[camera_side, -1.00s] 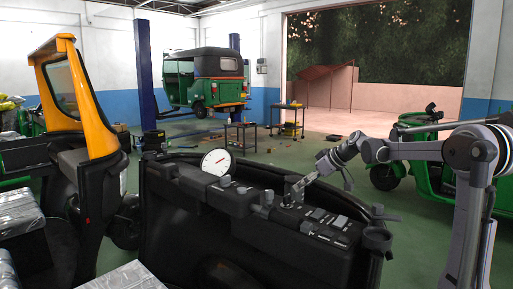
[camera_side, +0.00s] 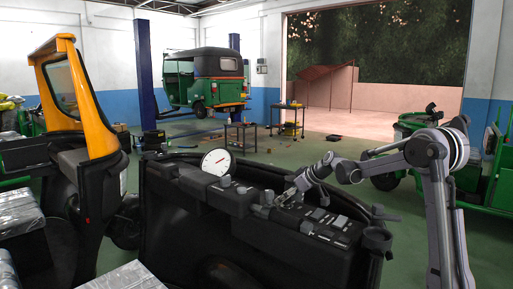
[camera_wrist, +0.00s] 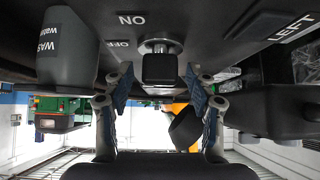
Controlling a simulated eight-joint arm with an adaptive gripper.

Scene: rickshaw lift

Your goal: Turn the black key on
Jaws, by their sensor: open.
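The black key (camera_wrist: 160,68) sits in a silver round collar on the dark dashboard (camera_wrist: 225,25), at the top middle of the wrist view. Upside-down white labels ON and OFF are printed beside it. My gripper (camera_wrist: 158,84) is open, with one blue-padded finger on each side of the key and gaps between. The fingertips reach about level with the key, and I see no contact. In the side view my gripper (camera_side: 289,198) is at the middle of the black dashboard (camera_side: 330,228); the key is too small to make out there.
A grey knob marked WASH (camera_wrist: 66,48) stands left of the key in the wrist view. A dark housing (camera_wrist: 270,110) is on the right, near a LEFT label. In the side view a round white gauge (camera_side: 216,162) stands on the dashboard, left of my gripper.

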